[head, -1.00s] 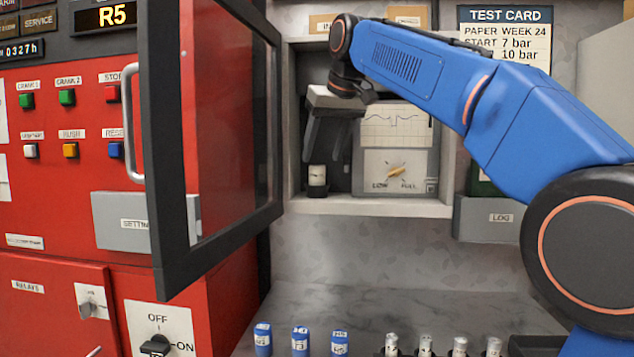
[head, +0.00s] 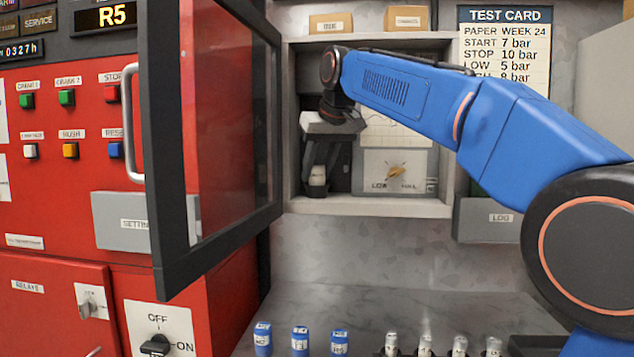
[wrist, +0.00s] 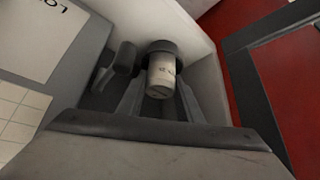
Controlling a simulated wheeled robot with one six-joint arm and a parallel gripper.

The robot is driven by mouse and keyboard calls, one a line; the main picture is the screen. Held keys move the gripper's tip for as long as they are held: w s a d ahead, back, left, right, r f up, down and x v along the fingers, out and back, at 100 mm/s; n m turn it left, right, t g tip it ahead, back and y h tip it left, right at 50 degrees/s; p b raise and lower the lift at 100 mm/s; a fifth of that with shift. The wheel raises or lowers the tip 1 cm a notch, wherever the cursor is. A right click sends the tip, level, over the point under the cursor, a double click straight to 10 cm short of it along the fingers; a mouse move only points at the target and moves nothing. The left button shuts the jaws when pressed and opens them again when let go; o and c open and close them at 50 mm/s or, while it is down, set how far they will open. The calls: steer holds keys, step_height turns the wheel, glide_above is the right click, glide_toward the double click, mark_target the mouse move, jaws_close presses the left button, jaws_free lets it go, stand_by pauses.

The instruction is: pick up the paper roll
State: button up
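The paper roll (head: 317,175) is a small pale cylinder standing upright in a dark round holder, at the lower left of the wall niche. In the wrist view the roll (wrist: 161,75) shows between my two fingers, with the holder (wrist: 162,46) around its far end. My gripper (head: 318,178) points down into the niche from above, with its fingers on either side of the roll. The fingers (wrist: 162,95) look spread; I see no clear grip on the roll. Whether a fingertip touches it is hard to tell.
The open dark-framed door (head: 160,240) stands just left of the niche (head: 375,207). A chart recorder with a LOW–FULL dial (head: 394,172) sits right of the roll. Blue cylinders (head: 300,340) and pale ones (head: 425,345) stand on the counter below.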

steer(key=c, duration=0.3)
steer(key=shift+r, duration=0.1)
steer(key=shift+c, duration=0.2)
steer(key=shift+r, duration=1.7)
steer(key=s, duration=1.8)
steer(key=shift+a, duration=0.35)
